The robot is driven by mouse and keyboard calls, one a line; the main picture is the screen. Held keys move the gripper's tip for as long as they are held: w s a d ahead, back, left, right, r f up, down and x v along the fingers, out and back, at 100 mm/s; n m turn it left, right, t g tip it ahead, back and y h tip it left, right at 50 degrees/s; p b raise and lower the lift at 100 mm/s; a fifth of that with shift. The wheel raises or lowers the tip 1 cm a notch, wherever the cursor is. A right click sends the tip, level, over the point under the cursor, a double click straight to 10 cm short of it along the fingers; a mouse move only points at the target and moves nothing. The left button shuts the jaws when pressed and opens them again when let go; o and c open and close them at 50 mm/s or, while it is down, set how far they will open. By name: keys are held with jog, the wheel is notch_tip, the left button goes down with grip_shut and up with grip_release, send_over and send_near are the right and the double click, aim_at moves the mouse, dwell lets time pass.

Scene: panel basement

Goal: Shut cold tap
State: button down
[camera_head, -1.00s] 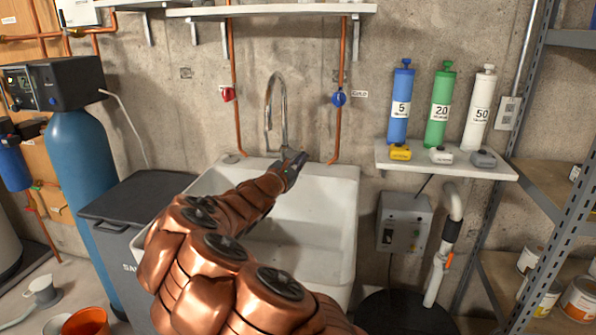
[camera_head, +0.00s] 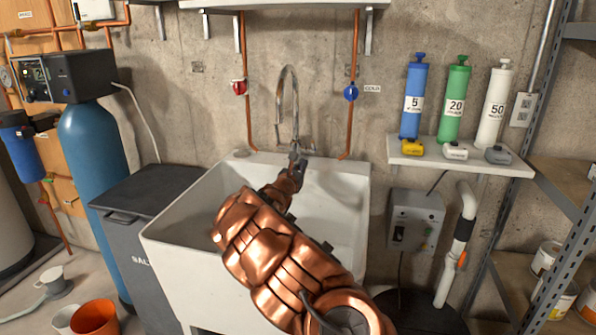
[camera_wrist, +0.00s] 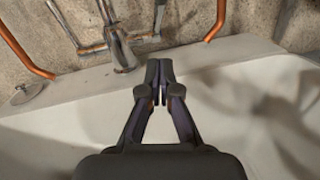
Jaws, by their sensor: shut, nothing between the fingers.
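A blue valve (camera_head: 351,92) sits on the right copper pipe, beside a small label too small to read surely. A red valve (camera_head: 239,88) sits on the left pipe. Between them a chrome gooseneck faucet (camera_head: 290,95) rises from the back of the sink. The wrist view shows its base (camera_wrist: 122,55), with a left lever (camera_wrist: 90,48) and a right lever (camera_wrist: 143,37). My gripper (camera_head: 298,160) is at the sink's back rim, just in front of the faucet base; in the wrist view its fingertips (camera_wrist: 159,68) are together, empty, right of the base.
The white sink (camera_head: 345,180) lies below my arm. A shelf (camera_head: 460,165) with blue, green and white cylinders is at right, above a grey box (camera_head: 414,220). A dark bin (camera_head: 135,225) and a blue tank (camera_head: 92,150) stand left.

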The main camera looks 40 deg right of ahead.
aim_at(313, 148)
jog(key=d, duration=0.1)
jog(key=w+d+r, duration=0.1)
jog(key=d+r, duration=0.1)
jog(key=d, duration=0.1)
jog(key=shift+w+r+p, duration=0.15)
jog(key=shift+w+p, duration=0.2)
jog(key=shift+w+d+r, duration=0.15)
jog(key=shift+d+r, duration=0.25)
jog(key=shift+r, duration=0.05)
jog(key=shift+r, duration=0.1)
